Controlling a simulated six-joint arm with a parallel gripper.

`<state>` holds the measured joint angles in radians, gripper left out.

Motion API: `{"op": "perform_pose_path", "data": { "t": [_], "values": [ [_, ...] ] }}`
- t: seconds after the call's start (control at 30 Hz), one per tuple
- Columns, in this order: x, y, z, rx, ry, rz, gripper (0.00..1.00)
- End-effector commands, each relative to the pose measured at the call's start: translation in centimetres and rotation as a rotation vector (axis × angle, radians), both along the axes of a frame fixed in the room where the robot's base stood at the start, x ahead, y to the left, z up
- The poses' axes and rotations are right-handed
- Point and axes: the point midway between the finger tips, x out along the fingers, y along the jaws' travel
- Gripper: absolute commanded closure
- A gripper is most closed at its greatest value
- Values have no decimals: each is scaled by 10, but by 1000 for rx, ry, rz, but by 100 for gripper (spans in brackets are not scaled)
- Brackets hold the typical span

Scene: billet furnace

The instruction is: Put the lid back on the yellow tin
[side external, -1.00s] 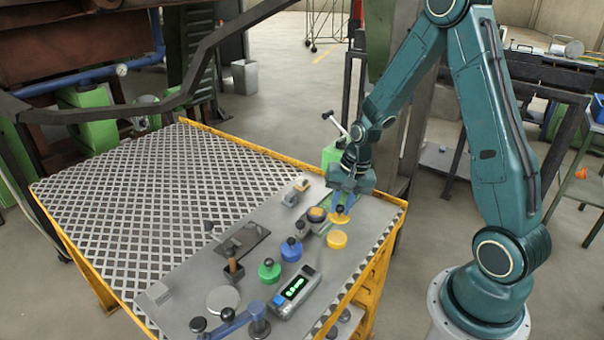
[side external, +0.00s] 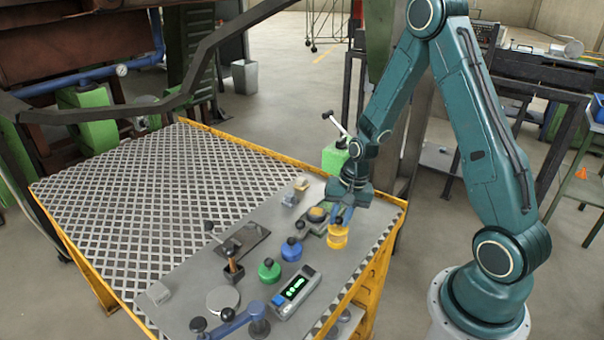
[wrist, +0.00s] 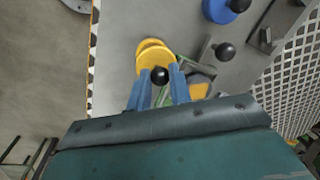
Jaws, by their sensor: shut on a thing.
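The yellow tin (side external: 337,242) stands near the right edge of the grey worktop. Its yellow lid (side external: 338,230), with a black knob, is right over the tin. My gripper (side external: 342,215) points down and is shut on the knob. In the wrist view, the knob (wrist: 159,76) sits between the blue fingers of my gripper (wrist: 159,71). There the lid (wrist: 154,61) covers most of the tin (wrist: 150,44), whose edge shows beyond it, slightly offset. I cannot tell whether the lid touches the tin.
A blue tin (side external: 291,252) and a green tin (side external: 269,273) with black knobs stand to the left. A grey fixture with a yellow-orange disc (side external: 317,213) is close by the yellow tin. A grey device with a lit display (side external: 295,290) lies in front. The grating is clear.

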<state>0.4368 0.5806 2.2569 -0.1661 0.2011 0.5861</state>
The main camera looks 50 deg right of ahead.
Motion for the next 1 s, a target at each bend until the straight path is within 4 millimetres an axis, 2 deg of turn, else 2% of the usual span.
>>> {"op": "perform_pose_path", "data": {
  "t": [0.4, 1.0],
  "values": [
    [0, 0, -22, 0, 0, -1, 100],
    [0, 0, -24, 0, 0, 0, 100]
  ]
}}
